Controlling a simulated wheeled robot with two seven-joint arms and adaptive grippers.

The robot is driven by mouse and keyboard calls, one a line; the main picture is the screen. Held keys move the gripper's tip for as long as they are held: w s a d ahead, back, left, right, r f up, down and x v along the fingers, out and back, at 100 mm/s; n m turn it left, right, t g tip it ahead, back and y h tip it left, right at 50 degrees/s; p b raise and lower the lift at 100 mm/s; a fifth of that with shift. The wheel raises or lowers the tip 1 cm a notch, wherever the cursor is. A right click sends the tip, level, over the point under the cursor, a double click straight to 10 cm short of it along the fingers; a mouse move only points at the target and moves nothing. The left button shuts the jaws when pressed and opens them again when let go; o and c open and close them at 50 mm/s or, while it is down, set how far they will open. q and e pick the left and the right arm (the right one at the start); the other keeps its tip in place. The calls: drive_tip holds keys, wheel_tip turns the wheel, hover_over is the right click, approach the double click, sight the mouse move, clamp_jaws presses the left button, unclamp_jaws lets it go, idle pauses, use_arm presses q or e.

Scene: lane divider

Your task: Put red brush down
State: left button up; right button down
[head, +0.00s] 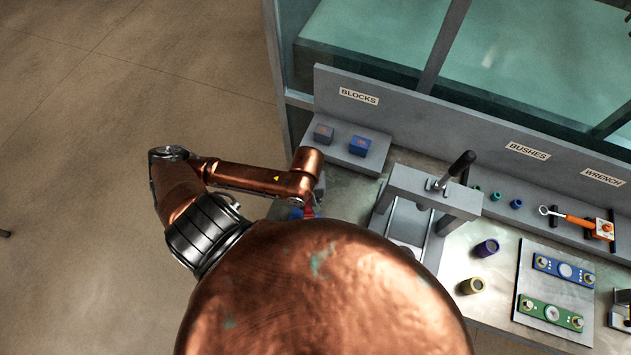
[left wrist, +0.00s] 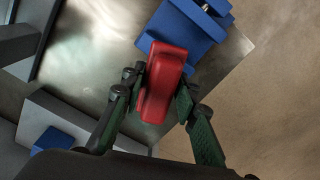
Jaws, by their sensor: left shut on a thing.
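The red brush (left wrist: 164,84) is between the two fingers of my left gripper (left wrist: 160,93) in the left wrist view. The gripper is shut on it. A blue object (left wrist: 180,35) lies right beyond the brush, and the brush overlaps its edge in the picture. I cannot tell whether they touch. In the head view only a bit of red (head: 309,212) shows below my left wrist, with a bit of blue beside it. My copper-coloured body hides the rest. My right gripper is not in view.
A grey press with a black handle (head: 460,165) stands right of my left arm. Two blocks (head: 360,145) sit on the shelf marked BLOCKS. Purple (head: 487,248) and yellow (head: 472,286) bushes lie on the bench. A plate with blue and green parts (head: 525,290) is farther right.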

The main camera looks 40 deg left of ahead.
use_arm(q)
drive_tip(key=w+a+f, duration=0.2)
drive_tip(key=w+f, duration=0.1)
drive_tip(key=w+a+f, duration=0.2)
drive_tip(key=w+f, duration=0.1)
drive_tip(key=w, duration=0.1)
drive_tip(key=w+a+f, duration=0.2)
drive_tip(key=w+f, duration=0.1)
drive_tip(key=w, duration=0.1)
drive_tip(key=shift+w+a, duration=0.1)
drive_tip(key=shift+a, duration=0.05)
drive_tip(key=shift+w+a+f, duration=0.2)
drive_tip(key=shift+w+f, duration=0.1)
drive_tip(key=shift+f, duration=0.05)
drive_tip(key=shift+w+a+f, duration=0.1)
drive_tip(key=shift+f, duration=1.6)
drive_tip(key=shift+f, duration=0.15)
drive_tip(key=o, duration=1)
